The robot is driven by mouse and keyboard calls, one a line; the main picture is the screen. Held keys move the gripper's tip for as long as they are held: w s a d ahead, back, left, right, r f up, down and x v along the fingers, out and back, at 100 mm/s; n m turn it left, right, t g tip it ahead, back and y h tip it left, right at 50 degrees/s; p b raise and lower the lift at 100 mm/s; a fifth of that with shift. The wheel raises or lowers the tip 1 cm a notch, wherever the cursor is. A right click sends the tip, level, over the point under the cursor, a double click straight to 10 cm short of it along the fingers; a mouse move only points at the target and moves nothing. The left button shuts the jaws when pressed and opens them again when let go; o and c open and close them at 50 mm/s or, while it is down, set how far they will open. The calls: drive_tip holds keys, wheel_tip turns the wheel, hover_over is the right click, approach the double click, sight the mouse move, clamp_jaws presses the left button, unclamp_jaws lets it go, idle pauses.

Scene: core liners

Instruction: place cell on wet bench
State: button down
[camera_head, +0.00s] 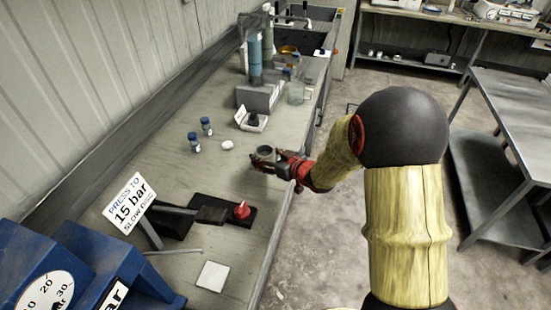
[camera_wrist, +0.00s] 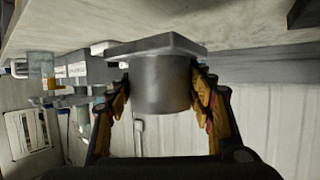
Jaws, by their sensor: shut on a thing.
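The cell is a grey metal cylinder with a square plate at one end. In the wrist view the cell (camera_wrist: 160,88) is upside down in the picture, with its plate towards the bench top. My gripper (camera_head: 263,161) is shut on the sides of the cell (camera_head: 265,150), near the front edge of the wet bench (camera_head: 215,176). The bench is a long pale worktop with a sink at its far end. The cell looks upright and at or just above the worktop; I cannot tell whether its plate touches it. The fingers partly hide it in the head view.
A black base with a red knob (camera_head: 242,210), a white square (camera_head: 213,276) and blue equipment (camera_head: 75,265) are nearer.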

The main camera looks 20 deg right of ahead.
drive_tip(key=shift+w+a+f+b, duration=0.25)
drive_tip(key=shift+w+a+f, duration=0.15)
drive_tip(key=shift+w+f, duration=0.35)
drive_tip(key=shift+w+a+f+b, duration=0.25)
drive_tip(key=shift+w+a+f, duration=0.25)
drive_tip(key=shift+f, duration=0.4)
drive_tip(key=shift+w+f+b, duration=0.15)
drive_tip(key=shift+f+b, duration=0.25)
drive_tip(key=shift+f, duration=0.5)
drive_tip(key=shift+w+f+b, duration=0.15)
drive_tip(key=shift+f+b, duration=0.2)
drive_tip(key=shift+f, duration=0.5)
drive_tip(key=shift+f, duration=0.2)
drive_tip(key=c, duration=0.8)
unclamp_jaws()
drive_tip(key=shift+s+f, duration=0.15)
drive_tip(key=shift+o, duration=0.2)
